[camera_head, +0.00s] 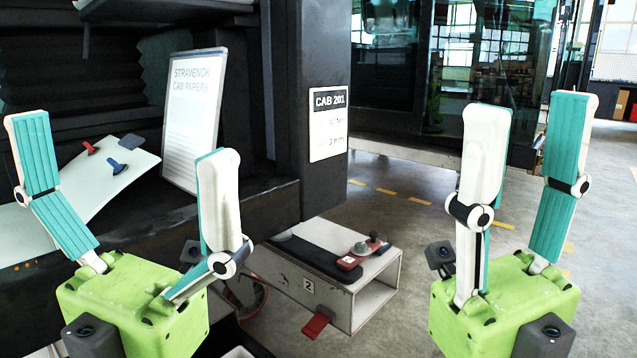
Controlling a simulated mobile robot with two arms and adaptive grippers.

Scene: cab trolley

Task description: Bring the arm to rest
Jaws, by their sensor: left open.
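My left gripper (125,137) is at the left with its two teal-lined fingers pointing up and spread wide. Nothing is between them except the view of the pale sheet behind. My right gripper (531,105) is at the right, also pointing up, with its fingers apart and nothing held. The green bodies of both grippers show at the bottom of the view. The rest of both arms is out of view.
A dark cab holds a "STRAVENOK CAB PAPERS" board (194,120) and a pale sheet (88,195) bearing a red piece (89,149) and a blue piece (117,167). A "CAB 201" sign (328,124) is on its post. A metal step box (350,312) stands between my grippers. Open floor lies behind.

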